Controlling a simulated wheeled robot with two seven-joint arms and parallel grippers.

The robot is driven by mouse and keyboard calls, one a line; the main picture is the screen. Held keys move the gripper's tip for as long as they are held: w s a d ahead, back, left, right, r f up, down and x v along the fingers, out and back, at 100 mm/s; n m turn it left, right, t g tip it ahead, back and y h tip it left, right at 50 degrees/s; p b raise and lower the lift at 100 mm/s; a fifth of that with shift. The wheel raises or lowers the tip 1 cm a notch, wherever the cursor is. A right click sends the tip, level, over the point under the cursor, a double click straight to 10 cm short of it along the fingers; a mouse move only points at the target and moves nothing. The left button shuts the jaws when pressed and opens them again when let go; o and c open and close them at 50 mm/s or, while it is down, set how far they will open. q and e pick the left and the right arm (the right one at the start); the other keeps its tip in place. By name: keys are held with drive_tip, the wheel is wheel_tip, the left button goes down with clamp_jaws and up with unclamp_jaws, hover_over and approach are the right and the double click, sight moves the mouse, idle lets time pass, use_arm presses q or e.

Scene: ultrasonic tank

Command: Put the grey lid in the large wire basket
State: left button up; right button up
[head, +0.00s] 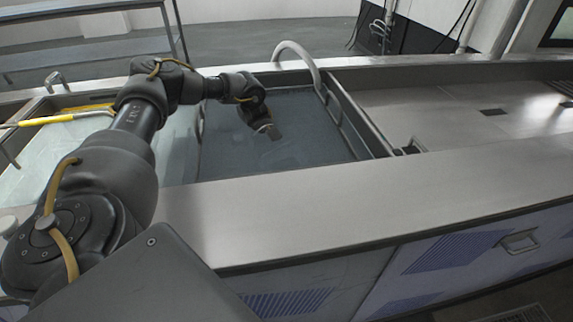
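My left arm comes in from the left and reaches over the middle tank. Its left gripper (270,130) points down over the dark water, and it is too small and dark to tell whether its fingers are open or shut. I cannot make out the grey lid or anything held in the gripper. I cannot clearly identify the large wire basket. A yellow handle (65,117) lies across the left tank at the left edge, and what it belongs to is partly hidden by my arm. My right gripper is not in view.
The middle tank (335,115) holds dark water, with a curved pale pipe (300,60) at its back edge. The left tank (60,150) holds paler liquid. A wide metal ledge (350,205) runs along the front. The metal surface (450,115) at right is mostly clear.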

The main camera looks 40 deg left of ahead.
use_arm(q)
drive_tip(key=shift+f, duration=0.35)
drive_tip(key=o, duration=1.1)
drive_tip(key=shift+s+f, duration=0.1)
drive_tip(key=shift+s, duration=0.05)
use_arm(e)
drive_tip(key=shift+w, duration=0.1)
use_arm(q)
drive_tip(key=shift+o, duration=0.2)
drive_tip(key=shift+r, duration=0.55)
drive_tip(key=p+v, duration=0.1)
drive_tip(key=v, duration=0.6)
drive_tip(key=shift+w+a+r, duration=0.15)
drive_tip(key=shift+w+r, duration=0.05)
drive_tip(key=shift+w, duration=0.05)
drive_tip(key=shift+w+a+r+p, duration=0.15)
drive_tip(key=shift+a+r+p, duration=0.35)
drive_tip(key=shift+p, duration=0.55)
drive_tip(key=shift+f+p+v, duration=0.2)
drive_tip(key=shift+p+v, duration=0.6)
drive_tip(key=shift+f+p+v, duration=0.15)
drive_tip(key=shift+p+v, duration=0.6)
drive_tip(key=shift+v, duration=0.1)
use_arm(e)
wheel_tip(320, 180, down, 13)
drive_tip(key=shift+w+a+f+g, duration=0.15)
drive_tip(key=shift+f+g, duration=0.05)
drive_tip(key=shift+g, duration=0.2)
